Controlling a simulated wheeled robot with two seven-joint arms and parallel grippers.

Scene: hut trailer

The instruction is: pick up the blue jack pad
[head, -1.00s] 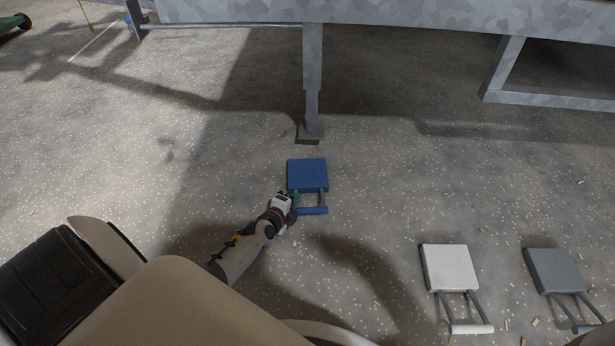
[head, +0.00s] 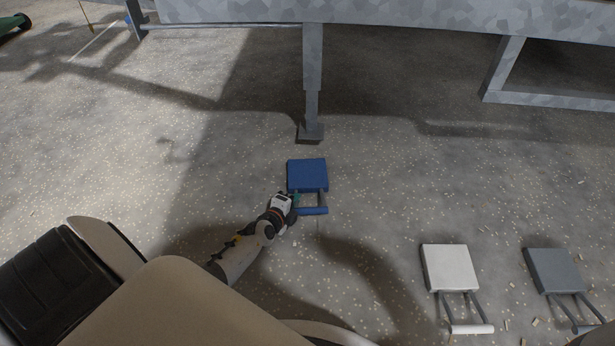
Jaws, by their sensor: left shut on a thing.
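The blue jack pad (head: 307,174) is a square block with a bar handle on its near side. It shows in the middle of the head view, just this side of the trailer's jack leg foot (head: 310,133). My left gripper (head: 293,203) reaches in from the lower left and is shut on the left side of the pad's handle. The fingertips are small and partly hidden by the gripper's own body. I cannot tell whether the pad touches the floor or hangs just above it. My right gripper is not in view.
A white pad (head: 449,268) and a grey pad (head: 553,271) with similar handles lie at the lower right. The grey trailer frame (head: 420,20) crosses the top, with its leg (head: 312,70) coming down behind the blue pad.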

